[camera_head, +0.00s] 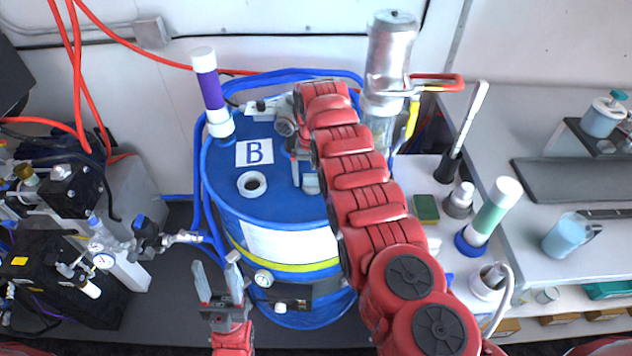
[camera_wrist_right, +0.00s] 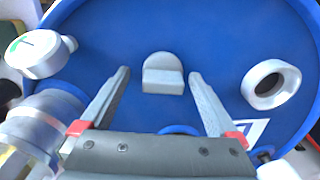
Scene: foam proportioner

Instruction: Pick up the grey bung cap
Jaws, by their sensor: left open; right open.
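The grey bung cap (camera_wrist_right: 162,73) stands on the blue drum lid (camera_wrist_right: 200,30), a small block with a raised rounded back. In the head view the cap (camera_head: 312,184) is right of the white-rimmed opening (camera_head: 252,184). My right gripper (camera_wrist_right: 160,74) is open over the lid, its fingertips on either side of the cap in the wrist view, with gaps. Its height above the lid is hard to tell. In the head view my right arm partly hides this gripper. My left gripper (camera_head: 216,264) is open and empty in front of the drum.
A purple-and-white cylinder (camera_head: 211,92) stands at the drum's back left. A clear metal-topped cylinder (camera_head: 388,80) stands behind at the right. Blue hoses ring the drum. Valves and gauges (camera_head: 103,260) crowd the left. A green-and-white tube (camera_head: 492,212) stands on the right bench.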

